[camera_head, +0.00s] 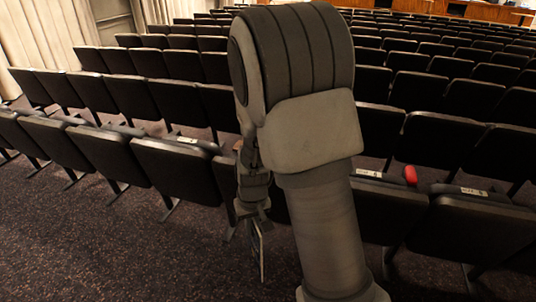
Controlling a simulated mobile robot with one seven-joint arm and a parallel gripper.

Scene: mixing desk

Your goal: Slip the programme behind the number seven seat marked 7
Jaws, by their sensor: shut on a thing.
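My gripper (252,211) hangs low beside my forearm, near the middle of the picture. It is shut on a thin, pale sheet, the programme (259,252), which hangs down below it and shows nearly edge-on. Dark seats stand in rows. Small white labels lie along the near rows, one at the left (187,140), one right of my arm (368,173) and one farther right (474,192). Their numbers are too small to read, so I cannot tell which seat is marked 7. My arm hides the seats in the middle.
The nearest row of seats (172,170) crosses the picture close behind the programme. A small red object (410,174) sits among the seats at right. Dark speckled carpet (110,240) is clear in front at left. Pale curtains (45,35) hang at the far left.

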